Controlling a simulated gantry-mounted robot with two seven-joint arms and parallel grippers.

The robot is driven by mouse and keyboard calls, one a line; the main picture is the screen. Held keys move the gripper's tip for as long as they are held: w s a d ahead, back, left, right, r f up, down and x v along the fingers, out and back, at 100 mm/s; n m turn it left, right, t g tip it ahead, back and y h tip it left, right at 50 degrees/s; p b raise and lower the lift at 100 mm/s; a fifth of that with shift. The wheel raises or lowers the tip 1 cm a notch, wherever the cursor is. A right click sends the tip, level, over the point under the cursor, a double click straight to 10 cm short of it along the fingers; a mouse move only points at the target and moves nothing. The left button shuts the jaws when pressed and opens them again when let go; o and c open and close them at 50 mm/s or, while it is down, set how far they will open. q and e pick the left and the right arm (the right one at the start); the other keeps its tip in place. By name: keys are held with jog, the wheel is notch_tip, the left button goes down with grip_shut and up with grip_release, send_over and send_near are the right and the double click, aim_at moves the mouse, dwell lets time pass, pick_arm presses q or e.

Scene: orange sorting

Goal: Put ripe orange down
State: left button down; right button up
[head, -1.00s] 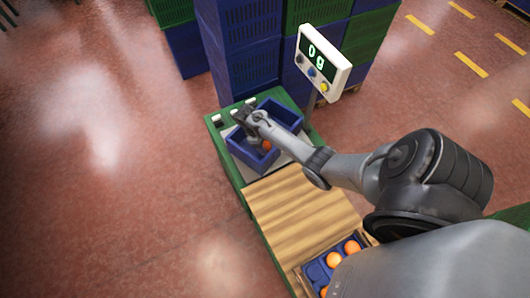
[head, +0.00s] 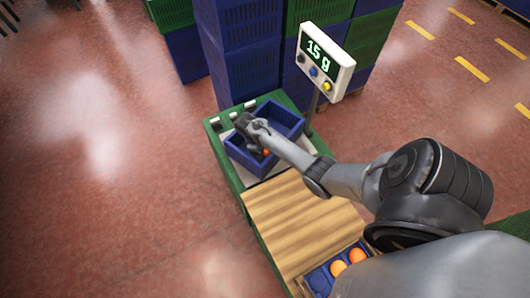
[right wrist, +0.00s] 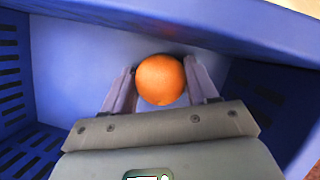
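The held orange (right wrist: 160,80) sits between the two fingers of my right gripper (right wrist: 162,82) in the right wrist view. The fingers are close against its sides, low inside a blue crate (right wrist: 80,60). In the head view my right gripper (head: 260,146) reaches down into the blue crate (head: 243,158), and a bit of the orange (head: 266,152) shows beside it. My left gripper is not in view.
A tray (head: 318,281) with more oranges lies at the bottom, partly hidden by my arm. A bare wooden surface (head: 295,220) lies between tray and scale. Stacked blue and green crates (head: 240,50) stand behind the scale.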

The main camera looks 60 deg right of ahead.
jog(key=o, duration=0.5)
jog(key=shift+c, duration=0.2)
jog(key=shift+r, duration=0.1)
jog(key=shift+w+r+p, duration=0.15)
jog(key=shift+r+p, duration=0.5)
jog(key=d+p+v, duration=0.1)
jog(key=p+v, duration=0.7)
jog(key=v, duration=0.2)
jog(key=a+r+t+h, duration=0.2)
jog(key=a+r+t, duration=0.4)
jog(key=a+r, duration=0.5)
jog(key=s+a+r+t+y, duration=0.1)
jog(key=s+a+r, duration=0.2)
jog(key=s+a, duration=0.5)
jog(key=s+a+r+t+y, duration=0.1)
jog(key=s+a+r+y, duration=0.1)
jog(key=s+a+r, duration=0.2)
jog(key=s+a, duration=0.3)
jog(key=a, duration=0.2)
jog(key=shift+s, duration=0.35)
jog(key=shift+d+r, duration=0.1)
